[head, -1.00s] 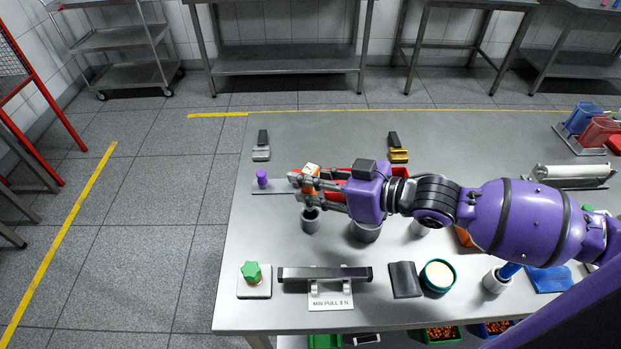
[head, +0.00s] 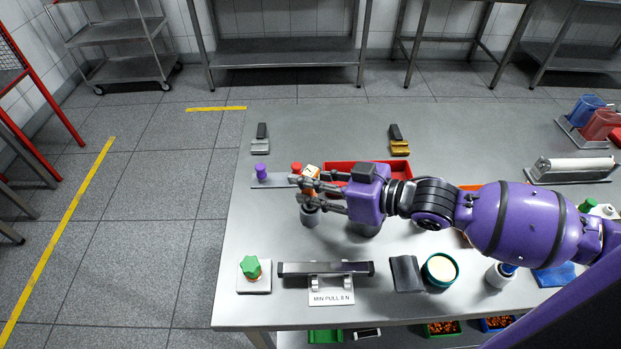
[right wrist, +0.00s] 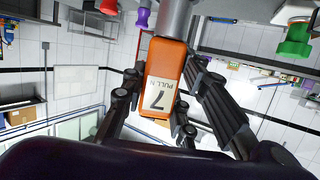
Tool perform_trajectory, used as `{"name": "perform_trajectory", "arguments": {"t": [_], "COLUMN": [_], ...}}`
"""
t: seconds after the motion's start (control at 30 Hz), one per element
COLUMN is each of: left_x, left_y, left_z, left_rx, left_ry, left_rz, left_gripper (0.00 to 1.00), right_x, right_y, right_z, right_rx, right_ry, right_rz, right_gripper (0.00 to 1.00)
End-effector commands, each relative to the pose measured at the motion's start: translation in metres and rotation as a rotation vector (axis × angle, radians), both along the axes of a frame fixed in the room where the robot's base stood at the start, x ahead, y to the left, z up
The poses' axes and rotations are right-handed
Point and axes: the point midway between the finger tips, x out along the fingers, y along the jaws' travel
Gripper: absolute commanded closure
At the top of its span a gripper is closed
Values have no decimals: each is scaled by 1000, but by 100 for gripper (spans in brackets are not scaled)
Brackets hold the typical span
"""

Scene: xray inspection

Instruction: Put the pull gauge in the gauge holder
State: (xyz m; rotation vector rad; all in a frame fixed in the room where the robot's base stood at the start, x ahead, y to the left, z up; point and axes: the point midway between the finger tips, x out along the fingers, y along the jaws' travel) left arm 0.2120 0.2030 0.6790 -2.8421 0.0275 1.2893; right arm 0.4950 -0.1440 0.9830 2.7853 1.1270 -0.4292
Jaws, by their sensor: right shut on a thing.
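The pull gauge (head: 311,172) is a small orange block with a white face reading 7. It stands roughly upright, and its "PULL N" label shows in the right wrist view (right wrist: 166,75). My right gripper (head: 312,188) is shut on it, with fingers on both sides. Directly under it is the grey cylindrical gauge holder (head: 310,217), which also shows at the top of the right wrist view (right wrist: 177,16). The gauge's lower end meets the holder's mouth; the fingers hide how deep it sits. My left gripper is out of view.
A plate with a purple knob (head: 261,171) and a red knob (head: 296,166) lies just behind the gripper. A red tray (head: 400,168) is behind my wrist. In front are a dark bar on a stand (head: 325,269) and a green knob (head: 251,267).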

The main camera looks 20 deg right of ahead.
Motion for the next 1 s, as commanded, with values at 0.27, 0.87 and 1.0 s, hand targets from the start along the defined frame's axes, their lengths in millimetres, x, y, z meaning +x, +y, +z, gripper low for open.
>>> {"name": "perform_trajectory", "arguments": {"t": [0.27, 0.87, 1.0], "left_x": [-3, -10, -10], "left_y": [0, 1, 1], "left_z": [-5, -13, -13], "left_rx": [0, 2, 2], "left_ry": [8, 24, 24], "left_rz": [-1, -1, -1], "left_gripper": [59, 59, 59], "right_x": [0, 0, 0], "right_y": [0, 0, 0], "right_z": [-8, -23, -23], "right_rx": [1, 1, 1], "right_ry": [1, 1, 0], "right_rz": [0, -1, 0], "right_gripper": [100, 100, 61]}}
